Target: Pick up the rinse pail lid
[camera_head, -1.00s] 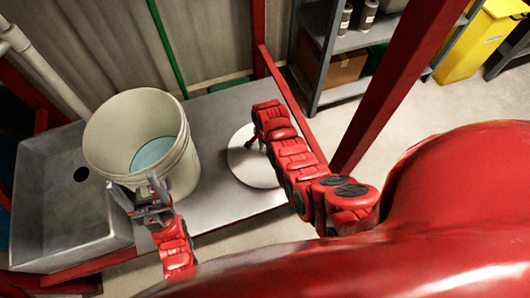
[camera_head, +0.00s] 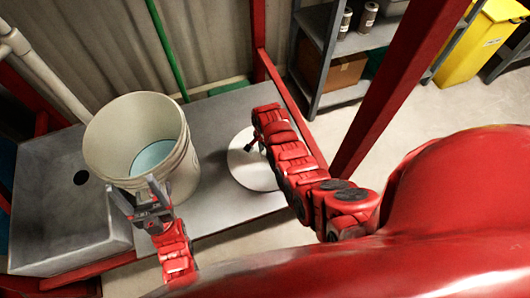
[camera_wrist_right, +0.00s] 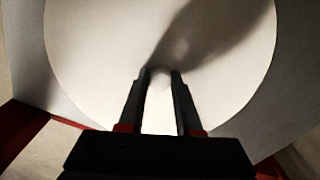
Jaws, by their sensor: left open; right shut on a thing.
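The rinse pail lid (camera_head: 240,165) is a round white disc on the grey metal bench top, right of the pail. It fills much of the right wrist view (camera_wrist_right: 90,45). My right gripper (camera_wrist_right: 161,78) is shut on the small pale knob at the lid's middle. In the head view my right arm hides part of the lid. I cannot tell whether the lid is touching the bench. The white pail (camera_head: 103,140) stands upright and uncovered, with pale blue liquid inside. My left gripper (camera_head: 140,192) is open and empty at the pail's front side.
A grey sink basin (camera_head: 60,230) with a dark drain hole lies left of the pail. A red post (camera_head: 390,90) rises to the right of the bench. Grey shelves (camera_head: 330,45) and a yellow bin (camera_head: 480,45) stand behind. The bench (camera_head: 225,205) has free room before the lid.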

